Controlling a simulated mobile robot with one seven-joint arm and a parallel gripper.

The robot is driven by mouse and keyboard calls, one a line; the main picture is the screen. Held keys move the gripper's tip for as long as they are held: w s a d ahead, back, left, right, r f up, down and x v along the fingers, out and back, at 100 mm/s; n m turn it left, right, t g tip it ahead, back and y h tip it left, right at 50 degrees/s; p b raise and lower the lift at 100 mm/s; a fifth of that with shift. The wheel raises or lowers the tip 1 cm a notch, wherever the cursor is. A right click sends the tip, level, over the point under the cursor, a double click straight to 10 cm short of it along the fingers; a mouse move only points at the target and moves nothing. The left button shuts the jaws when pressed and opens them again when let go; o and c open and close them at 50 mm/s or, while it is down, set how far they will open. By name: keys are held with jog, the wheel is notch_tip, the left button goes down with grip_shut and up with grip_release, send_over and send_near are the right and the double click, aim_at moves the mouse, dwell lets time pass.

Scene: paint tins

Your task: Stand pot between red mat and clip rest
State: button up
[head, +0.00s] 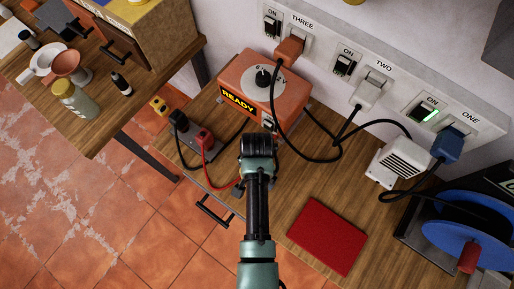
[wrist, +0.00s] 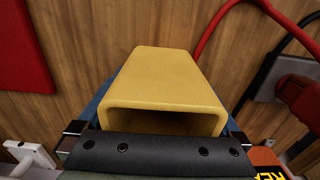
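A yellow, tapered, hollow pot (wrist: 165,75) fills the middle of the wrist view, its open rim towards the camera. My gripper (head: 258,150) has blue-edged fingers on both sides of it and appears shut on it. In the head view my gripper hides the pot, and I cannot tell whether the pot touches the bench. The red mat (head: 327,236) lies flat to the right of my gripper; it also shows in the wrist view (wrist: 25,50). The clip rest (head: 190,131), with a black and a red clip, stands left of my gripper.
The orange charger (head: 262,85) marked READY stands behind my gripper. Black and red cables (head: 217,170) cross the bench. A white plug-in unit (head: 402,160) and a blue cable reel (head: 465,225) stand at the right. Bare wood lies between gripper and mat.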

jog(key=shift+r, duration=0.1)
notch_tip(320, 180, up, 12)
dwell(0.5)
dwell(0.5)
